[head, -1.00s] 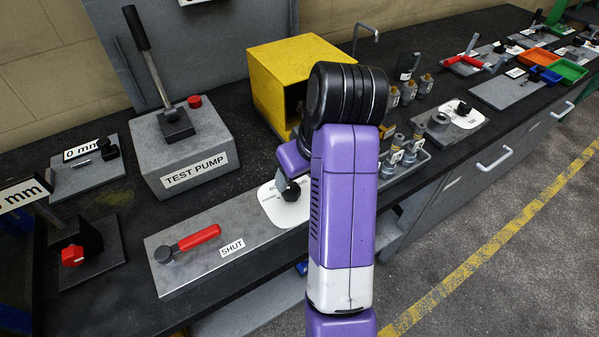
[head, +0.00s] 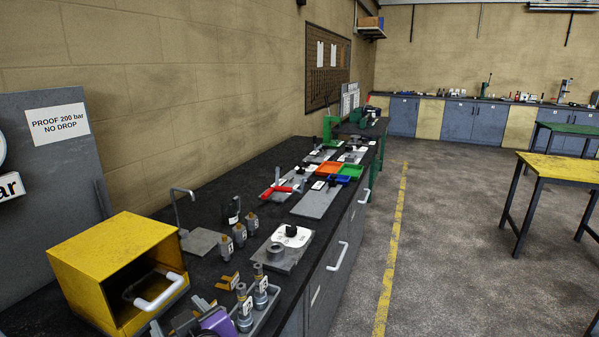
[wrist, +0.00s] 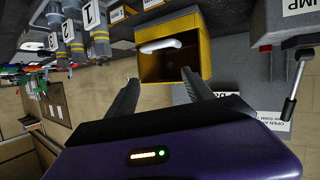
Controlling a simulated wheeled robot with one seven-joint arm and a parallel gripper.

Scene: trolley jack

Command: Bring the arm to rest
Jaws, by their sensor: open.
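My gripper (wrist: 160,76) shows in the wrist view with its two dark fingers spread apart and nothing between them. The yellow box (wrist: 205,45) with its white handle lies beyond the fingertips in that view, which is turned over. In the head view only a purple piece of my arm's end and grey finger parts show at the bottom edge, just right of the open front of the yellow box (head: 112,262). I cannot tell how far the fingers are from the box. Most of my arm is out of view.
Numbered cylinders (head: 244,308) stand in a tray close to my gripper. A grey plate with a round fitting (head: 276,254), an orange tray (head: 332,169) and red-handled tools lie farther along the bench. The floor right of the bench (head: 440,260) is clear up to a yellow table (head: 565,166).

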